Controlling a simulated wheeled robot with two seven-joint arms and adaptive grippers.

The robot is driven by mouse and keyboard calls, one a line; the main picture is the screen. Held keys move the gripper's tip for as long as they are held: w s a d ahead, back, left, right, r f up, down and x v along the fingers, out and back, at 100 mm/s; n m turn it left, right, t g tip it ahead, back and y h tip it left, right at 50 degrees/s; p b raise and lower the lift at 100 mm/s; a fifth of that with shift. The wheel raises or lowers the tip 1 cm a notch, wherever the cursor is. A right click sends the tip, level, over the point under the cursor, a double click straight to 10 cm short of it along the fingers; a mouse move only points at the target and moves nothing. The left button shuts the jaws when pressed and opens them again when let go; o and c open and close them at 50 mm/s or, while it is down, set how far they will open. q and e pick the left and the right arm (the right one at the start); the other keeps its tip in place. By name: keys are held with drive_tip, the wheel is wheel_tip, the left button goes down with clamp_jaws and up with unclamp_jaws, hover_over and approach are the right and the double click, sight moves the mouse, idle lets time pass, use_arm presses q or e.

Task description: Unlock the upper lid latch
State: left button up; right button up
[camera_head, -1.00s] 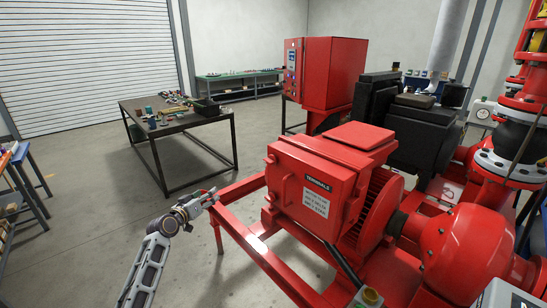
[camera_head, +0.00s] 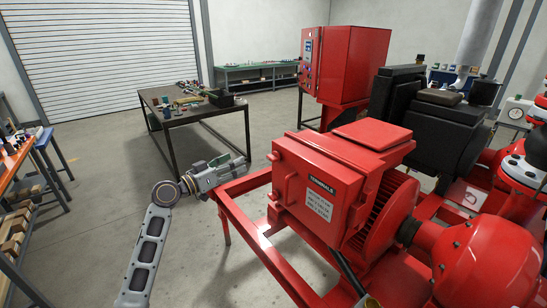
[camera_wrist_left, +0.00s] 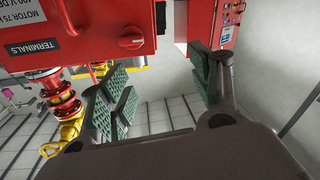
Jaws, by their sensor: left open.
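The red terminal box (camera_head: 318,190) carries a "TERMINALS" label and a white plate on its front. A small red latch (camera_head: 272,157) sticks out at its upper left edge. In the left wrist view the box (camera_wrist_left: 95,20) hangs in from the top, its label upside down, with a red rotary latch (camera_wrist_left: 131,41) near its edge. My left gripper (camera_head: 240,163) is open and empty, left of the box and apart from it. Its green-padded fingers (camera_wrist_left: 162,88) show in the wrist view, with the latch above and left of the gap.
A red frame rail (camera_head: 245,185) runs just below my left gripper. A dark workbench (camera_head: 190,118) with small items stands behind, and a red control cabinet (camera_head: 345,65) further back. The floor left of the skid is clear.

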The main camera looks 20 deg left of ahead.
sight(269, 157)
use_arm(q)
drive_tip(key=shift+s+d+f+m+g+h, duration=0.1)
drive_tip(key=shift+s+d+m+g+h, duration=0.3)
drive_tip(key=shift+m, duration=0.3)
drive_tip(key=shift+s+d+f+m+g+h, duration=0.1)
drive_tip(key=shift+s+d+m+g+h, duration=0.1)
drive_tip(key=shift+d+m, duration=0.4)
drive_tip(key=shift+s+d+f+m+g+h, duration=0.1)
drive_tip(key=shift+s+d+m+g+h, duration=0.25)
drive_tip(key=shift+m, duration=0.45)
drive_tip(key=shift+w, duration=0.15)
drive_tip(key=p+x, duration=0.3)
drive_tip(key=x, duration=0.8)
drive_tip(key=shift+w+d+r, duration=0.1)
drive_tip(key=shift+w+d, duration=0.1)
drive_tip(key=shift+w, duration=0.1)
drive_tip(key=shift+p+x, duration=0.5)
drive_tip(key=shift+x, duration=0.45)
